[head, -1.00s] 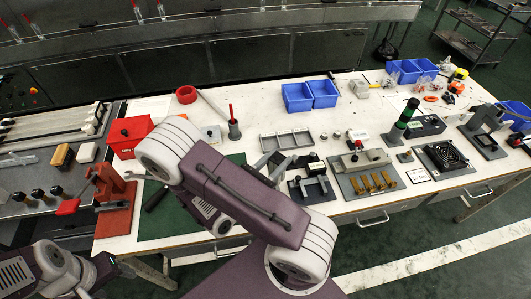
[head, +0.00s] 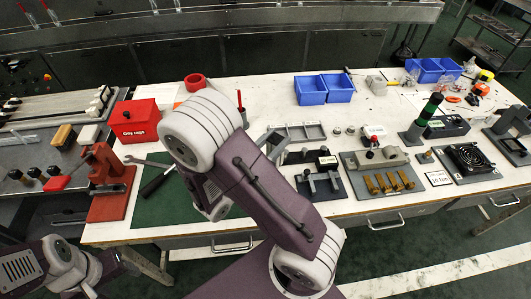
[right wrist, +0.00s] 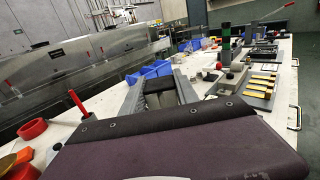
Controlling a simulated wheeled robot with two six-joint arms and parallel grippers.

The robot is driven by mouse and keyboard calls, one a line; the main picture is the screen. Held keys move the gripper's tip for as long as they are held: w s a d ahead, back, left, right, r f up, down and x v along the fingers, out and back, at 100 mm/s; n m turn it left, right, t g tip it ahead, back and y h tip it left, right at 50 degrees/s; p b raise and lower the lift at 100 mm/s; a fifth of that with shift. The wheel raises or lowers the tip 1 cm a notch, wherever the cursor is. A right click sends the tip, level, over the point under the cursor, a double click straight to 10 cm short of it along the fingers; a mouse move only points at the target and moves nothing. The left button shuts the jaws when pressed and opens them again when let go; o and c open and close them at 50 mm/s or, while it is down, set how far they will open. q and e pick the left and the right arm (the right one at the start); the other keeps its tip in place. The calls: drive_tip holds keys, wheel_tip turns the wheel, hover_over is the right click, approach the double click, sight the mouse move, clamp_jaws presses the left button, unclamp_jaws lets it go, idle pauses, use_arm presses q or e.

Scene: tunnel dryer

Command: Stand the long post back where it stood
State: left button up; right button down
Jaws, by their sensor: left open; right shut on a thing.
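My right gripper (right wrist: 165,92) shows as grey jaws just past my purple arm link in the right wrist view. In the head view its jaws (head: 274,145) show beside that link, in front of a grey tray. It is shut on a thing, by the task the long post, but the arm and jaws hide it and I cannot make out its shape. My left gripper (head: 108,268) is open, low at the left of the head view, dark and partly hidden. A dark plate with short grey uprights (head: 334,187) lies right of my right arm.
The grey tray (head: 312,130), blue bins (head: 340,88), a black-green post on a base (head: 430,108) and brass pieces on a plate (head: 390,182) crowd the bench. A red press (head: 112,180) and red box (head: 135,118) stand left. The green mat (head: 160,212) has some free room.

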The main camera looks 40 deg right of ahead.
drive_tip(key=w+d+f+b, duration=0.1)
drive_tip(key=w+d+f, duration=0.1)
drive_tip(key=w+f, duration=0.5)
drive_tip(key=shift+w+f+b, duration=0.3)
drive_tip(key=shift+f, duration=0.45)
drive_tip(key=shift+f, duration=0.2)
drive_tip(key=c, duration=0.9)
unclamp_jaws()
